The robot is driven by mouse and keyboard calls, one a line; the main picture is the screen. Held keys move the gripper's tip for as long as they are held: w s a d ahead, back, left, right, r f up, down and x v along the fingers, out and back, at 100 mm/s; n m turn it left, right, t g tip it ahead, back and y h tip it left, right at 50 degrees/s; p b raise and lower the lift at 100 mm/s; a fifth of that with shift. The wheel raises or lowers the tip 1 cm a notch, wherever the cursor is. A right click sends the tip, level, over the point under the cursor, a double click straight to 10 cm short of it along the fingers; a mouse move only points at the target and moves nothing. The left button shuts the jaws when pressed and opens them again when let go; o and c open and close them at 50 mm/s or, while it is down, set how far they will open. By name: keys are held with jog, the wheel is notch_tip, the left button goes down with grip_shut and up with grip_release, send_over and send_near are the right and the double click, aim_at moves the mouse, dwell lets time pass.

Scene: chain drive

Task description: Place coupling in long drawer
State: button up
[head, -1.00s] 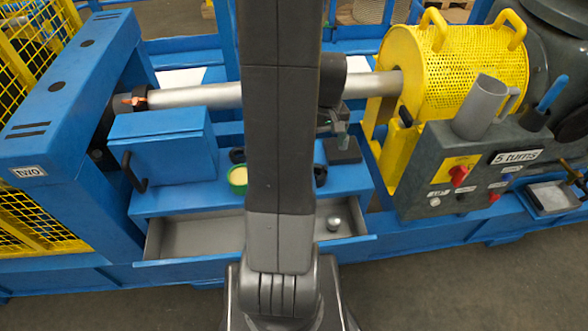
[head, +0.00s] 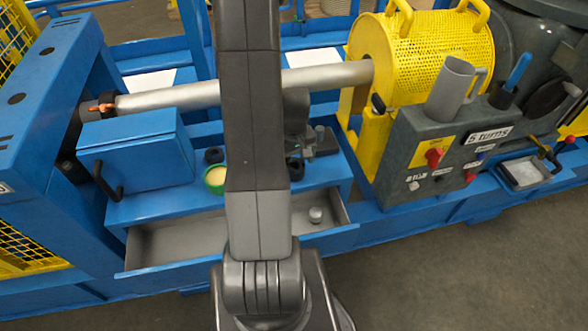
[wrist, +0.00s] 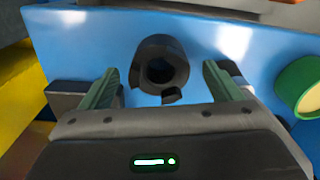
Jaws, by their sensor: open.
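The coupling is a dark ring with a central hole; I take it to be the black piece (head: 296,169) on the blue bench top, partly beside my arm in the head view. In the wrist view the coupling (wrist: 160,47) stands between and just beyond my fingertips, with the blue surface around it. My gripper (wrist: 160,72) is open, its two green fingers apart on either side of the coupling. In the head view my gripper (head: 307,150) is mostly hidden behind my arm. The long drawer (head: 185,238) is pulled open below the bench, its middle hidden by my arm.
A small metal cylinder (head: 316,215) stands in the drawer's right end. A green cup (head: 215,184) and another black piece (head: 213,155) are left of my arm. A blue box (head: 140,155) stands further left. The grey control panel (head: 430,160) is at right.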

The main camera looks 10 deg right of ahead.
jog(key=shift+f, duration=1.3)
jog(key=shift+r, duration=0.15)
grip_shut()
